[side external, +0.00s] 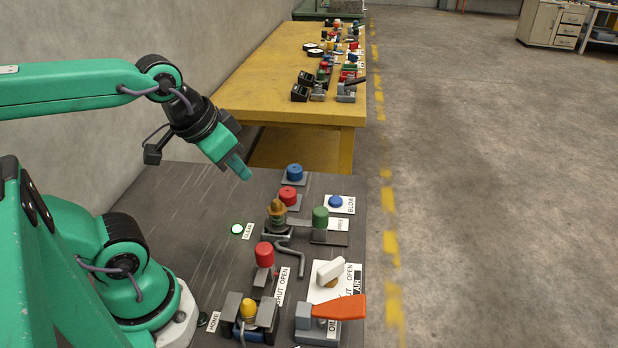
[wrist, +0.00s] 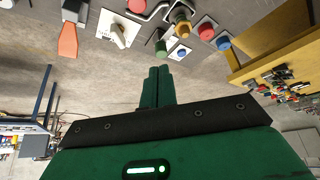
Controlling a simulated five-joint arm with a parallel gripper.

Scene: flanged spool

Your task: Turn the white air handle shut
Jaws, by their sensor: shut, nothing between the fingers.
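The white air handle (side external: 331,271) is mounted on a white plate marked SHUT, OPEN and AIR at the front right of the dark panel. It lies at a slant across its plate, and I cannot tell which mark it points to. It also shows in the wrist view (wrist: 118,35) at upper left, beyond the fingertips. My gripper (side external: 246,175) is shut and empty above the far left part of the panel, well apart from the handle. In the wrist view its two fingers (wrist: 157,72) lie side by side.
An orange lever (side external: 338,309) marked OIL sits just in front of the handle. A red knob (side external: 265,254), a brass part (side external: 277,217), a green knob (side external: 320,217) and a bent grey rod (side external: 295,259) stand nearby. A yellow table (side external: 250,75) with several parts is behind.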

